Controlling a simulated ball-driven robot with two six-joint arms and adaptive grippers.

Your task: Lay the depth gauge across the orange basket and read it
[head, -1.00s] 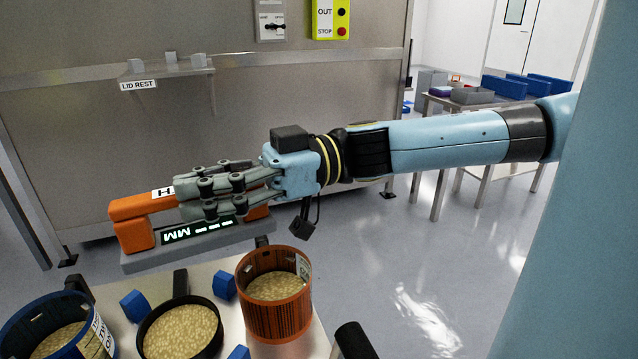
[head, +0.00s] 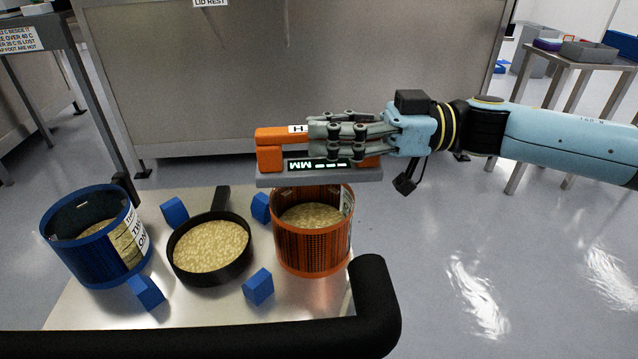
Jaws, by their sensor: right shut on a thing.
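The depth gauge (head: 268,156) has an orange handle and a grey bar, with a display that appears upside down and shows dashes and MM. My right gripper (head: 322,138) comes in from the right and is shut on the depth gauge. The orange basket (head: 313,252) stands on the steel cart top, filled with pale grainy stuff. In the picture the gauge is above the basket's back rim and covers part of it; I cannot tell whether they touch. My left gripper is not in view.
A blue basket (head: 82,262) and a black pan (head: 238,262), both with pale contents, stand left of the orange basket. Several blue blocks (head: 258,287) sit around the pan. A black rail (head: 374,300) runs along the cart's front. A steel cabinet (head: 200,95) stands behind.

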